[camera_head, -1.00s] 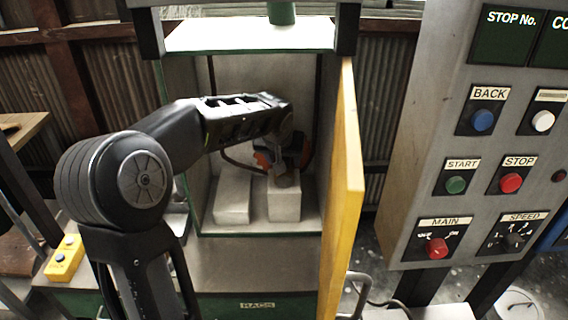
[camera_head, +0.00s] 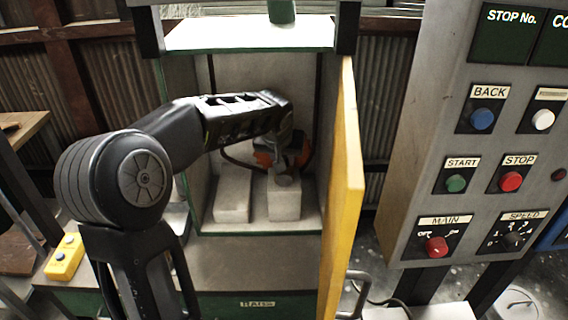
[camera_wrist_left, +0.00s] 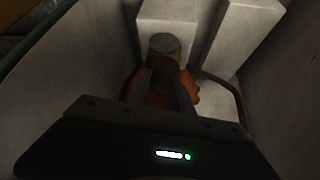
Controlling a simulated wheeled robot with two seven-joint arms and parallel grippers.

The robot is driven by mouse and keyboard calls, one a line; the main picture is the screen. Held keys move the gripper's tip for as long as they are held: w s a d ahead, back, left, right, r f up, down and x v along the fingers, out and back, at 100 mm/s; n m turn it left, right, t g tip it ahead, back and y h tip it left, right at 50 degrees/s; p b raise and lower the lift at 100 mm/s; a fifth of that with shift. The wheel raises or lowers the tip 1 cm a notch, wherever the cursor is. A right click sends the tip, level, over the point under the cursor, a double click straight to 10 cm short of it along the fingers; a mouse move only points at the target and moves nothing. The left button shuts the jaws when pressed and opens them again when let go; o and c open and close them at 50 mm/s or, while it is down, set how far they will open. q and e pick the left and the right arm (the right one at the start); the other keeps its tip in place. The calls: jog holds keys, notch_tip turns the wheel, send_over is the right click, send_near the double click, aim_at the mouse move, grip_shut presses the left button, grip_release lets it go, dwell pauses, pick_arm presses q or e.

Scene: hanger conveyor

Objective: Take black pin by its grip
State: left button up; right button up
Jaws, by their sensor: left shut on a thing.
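A dark, short cylinder, which looks like the black pin (camera_wrist_left: 164,44), shows in the left wrist view between and beyond the fingers of my left gripper (camera_wrist_left: 160,82). In the head view my left gripper (camera_head: 284,168) reaches into the open cabinet and is shut on the pin, over the right-hand pale block (camera_head: 285,203). The fingers hide much of the pin, and I cannot tell whether its lower end touches the block. My right gripper is not in view.
The cabinet (camera_head: 195,100) has close side walls and an open yellow door (camera_head: 345,190) on its right. A second pale block (camera_head: 232,195) stands left of the first. An orange thing (camera_wrist_left: 150,98) and a dark cable (camera_wrist_left: 222,82) lie close behind the gripper. A control panel (camera_head: 440,120) stands at right.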

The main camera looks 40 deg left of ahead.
pick_arm(q)
grip_shut()
jog(key=shift+r, duration=0.1)
jog(key=shift+r, duration=0.85)
notch_tip(320, 180, up, 5)
jog(key=b, duration=0.1)
jog(key=s+d+b, duration=0.2)
jog(key=s+d, duration=0.2)
jog(key=s, duration=0.4)
jog(key=s+d+b, duration=0.2)
jog(key=s+d, duration=0.2)
jog(key=s, duration=0.4)
jog(key=shift+s, duration=0.1)
